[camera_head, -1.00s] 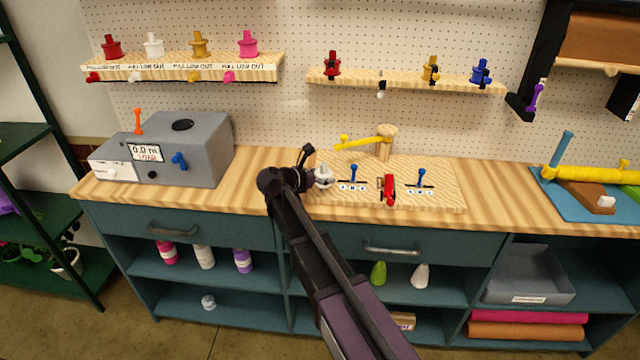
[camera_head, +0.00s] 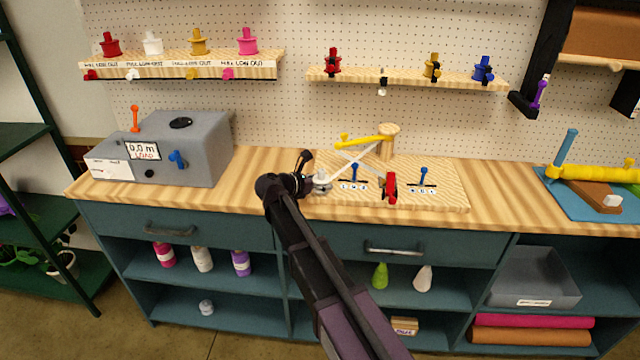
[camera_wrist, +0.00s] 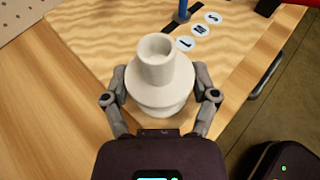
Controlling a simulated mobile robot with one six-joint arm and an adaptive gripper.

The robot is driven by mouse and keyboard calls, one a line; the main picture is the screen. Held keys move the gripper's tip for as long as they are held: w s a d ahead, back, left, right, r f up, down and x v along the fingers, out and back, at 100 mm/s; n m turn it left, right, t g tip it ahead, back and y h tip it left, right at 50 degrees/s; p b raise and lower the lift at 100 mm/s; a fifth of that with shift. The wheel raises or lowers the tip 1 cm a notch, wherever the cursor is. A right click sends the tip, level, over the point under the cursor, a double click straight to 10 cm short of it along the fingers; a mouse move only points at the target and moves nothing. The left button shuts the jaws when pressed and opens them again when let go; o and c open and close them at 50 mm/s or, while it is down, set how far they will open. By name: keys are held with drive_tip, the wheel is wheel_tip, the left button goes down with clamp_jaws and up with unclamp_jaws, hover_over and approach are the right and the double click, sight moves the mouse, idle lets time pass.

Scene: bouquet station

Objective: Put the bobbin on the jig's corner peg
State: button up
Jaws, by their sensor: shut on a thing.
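The white bobbin (camera_wrist: 160,75) is between the two fingers of my gripper (camera_wrist: 160,98) in the wrist view, upright with its hollow neck up. In the head view the bobbin (camera_head: 321,181) is at the front left corner of the wooden jig board (camera_head: 440,190), and my gripper (camera_head: 304,183) reaches it from the left. No corner peg shows; the bobbin covers that corner. I cannot tell whether the bobbin is around a peg or just above the board. Pale strips (camera_head: 352,158) cross between the bobbin and the wooden post (camera_head: 388,138).
The jig carries a yellow arm (camera_head: 362,140), blue levers (camera_head: 354,172) and a red clamp (camera_head: 391,187). A grey machine (camera_head: 185,150) stands at the left. Shelves with coloured spools (camera_head: 248,42) hang behind. A blue mat (camera_head: 590,205) lies at the right. Bare bench separates the machine from the jig.

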drive_tip(key=shift+f, duration=0.15)
drive_tip(key=o, duration=1)
drive_tip(key=shift+s+a+r+p, duration=0.3)
drive_tip(key=shift+s+a+r, duration=0.1)
drive_tip(key=shift+r, duration=0.05)
drive_tip(key=p+v, duration=0.3)
drive_tip(key=v, duration=0.7)
drive_tip(key=shift+s+a, duration=0.3)
drive_tip(key=shift+a, duration=0.05)
